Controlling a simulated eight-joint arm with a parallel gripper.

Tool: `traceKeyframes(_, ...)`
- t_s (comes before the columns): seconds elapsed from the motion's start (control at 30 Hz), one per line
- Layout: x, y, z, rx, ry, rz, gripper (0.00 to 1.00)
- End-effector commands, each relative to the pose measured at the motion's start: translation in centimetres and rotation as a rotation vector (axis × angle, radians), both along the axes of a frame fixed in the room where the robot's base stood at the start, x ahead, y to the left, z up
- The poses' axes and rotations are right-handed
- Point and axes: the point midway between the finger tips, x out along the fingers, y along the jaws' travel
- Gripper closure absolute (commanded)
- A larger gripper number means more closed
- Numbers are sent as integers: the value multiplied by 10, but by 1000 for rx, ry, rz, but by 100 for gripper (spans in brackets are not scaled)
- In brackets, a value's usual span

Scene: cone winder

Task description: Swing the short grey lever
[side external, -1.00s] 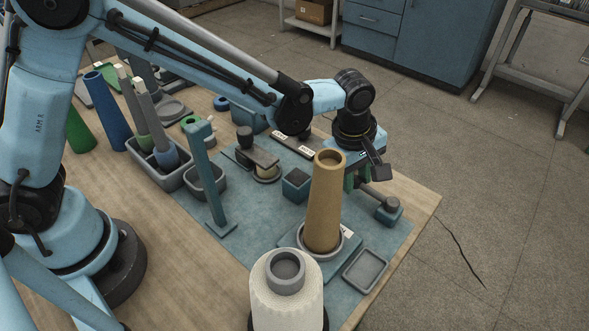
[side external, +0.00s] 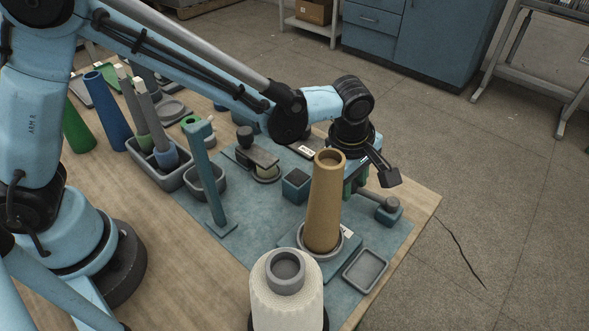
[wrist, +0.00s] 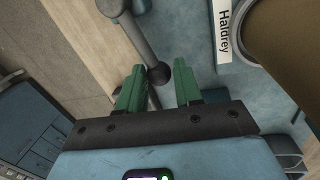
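The short grey lever (side external: 372,196) stands out from a small teal block (side external: 389,214) near the table's right edge. In the wrist view the grey bar (wrist: 146,42) runs down from the top and its rounded end is between and just beyond my fingertips. My gripper (side external: 353,182) is right at the lever in the side view, partly hidden behind the tan cone. In the wrist view its two green fingers (wrist: 160,78) stand apart with a clear gap. I cannot tell whether either finger touches the lever.
A tall tan cone (side external: 325,205) stands close to the gripper's left. A white yarn cone (side external: 287,300) is in front, with a shallow grey tray (side external: 366,270) beside it. A black-knobbed arm (side external: 258,157) and a teal post (side external: 206,175) stand further left. Floor lies open beyond the right edge.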

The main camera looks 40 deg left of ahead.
Motion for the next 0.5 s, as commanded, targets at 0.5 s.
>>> traceKeyframes(0.5,-1,0,4,-1,-1,-2,43)
